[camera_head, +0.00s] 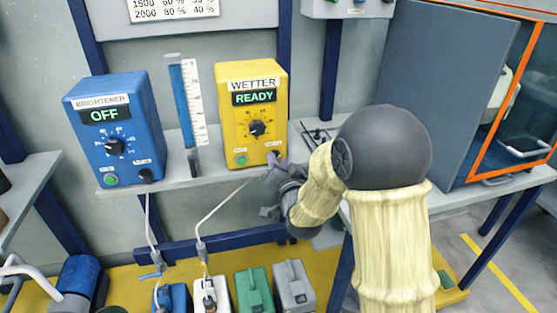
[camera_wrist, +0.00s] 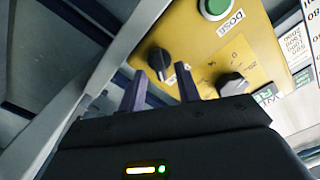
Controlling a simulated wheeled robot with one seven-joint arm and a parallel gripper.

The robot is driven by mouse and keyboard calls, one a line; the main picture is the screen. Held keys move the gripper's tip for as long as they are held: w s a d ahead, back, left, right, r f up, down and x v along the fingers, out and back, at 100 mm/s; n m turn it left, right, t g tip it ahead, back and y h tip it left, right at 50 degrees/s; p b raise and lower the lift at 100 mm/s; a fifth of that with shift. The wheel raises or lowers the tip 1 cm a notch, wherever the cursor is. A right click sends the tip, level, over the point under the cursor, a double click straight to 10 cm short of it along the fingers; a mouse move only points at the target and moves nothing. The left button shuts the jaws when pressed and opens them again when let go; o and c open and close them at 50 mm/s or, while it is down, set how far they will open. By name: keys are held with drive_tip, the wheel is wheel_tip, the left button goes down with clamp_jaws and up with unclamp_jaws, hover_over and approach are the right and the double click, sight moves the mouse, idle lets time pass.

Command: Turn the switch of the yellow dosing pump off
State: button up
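The yellow dosing pump (camera_head: 270,95) stands on the shelf, labelled WETTER, with its display reading READY. Its face also shows, turned, in the wrist view (camera_wrist: 200,50). The pump's small black switch (camera_wrist: 158,59) is at the lower corner of the face, apart from the larger dial knob (camera_head: 257,128) and the green DOSE button (camera_head: 240,160). My gripper (camera_wrist: 160,70) is open, its two dark fingers pointing at the face. In the wrist view the switch shows between the fingertips; I cannot tell whether they touch it. In the head view my gripper (camera_head: 272,162) partly covers the switch.
A blue pump (camera_head: 115,130) labelled BRIGHTENER, reading OFF, stands to the left on the shelf. A blue measuring column (camera_head: 183,105) stands between the pumps. Several canisters with hoses stand below the shelf. A grey cabinet (camera_head: 440,80) with an orange-framed opening is at the right.

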drive_tip(key=shift+w+a, duration=0.2)
drive_tip(key=shift+w, duration=0.5)
clamp_jaws()
drive_tip(key=shift+n+b, duration=0.3)
drive_tip(key=shift+n, duration=0.1)
drive_tip(key=shift+s+a+f+n+b, duration=0.15)
drive_tip(key=shift+n+b, duration=0.7)
drive_tip(key=shift+n, duration=1.35)
drive_tip(key=shift+a+n+b, duration=0.1)
drive_tip(key=shift+n+b, duration=0.7)
drive_tip(key=shift+n, duration=1.4)
drive_tip(key=shift+s+a+f+n+b, duration=0.15)
drive_tip(key=shift+n+b, duration=0.7)
drive_tip(key=shift+n, duration=1.35)
drive_tip(key=shift+w, duration=0.1)
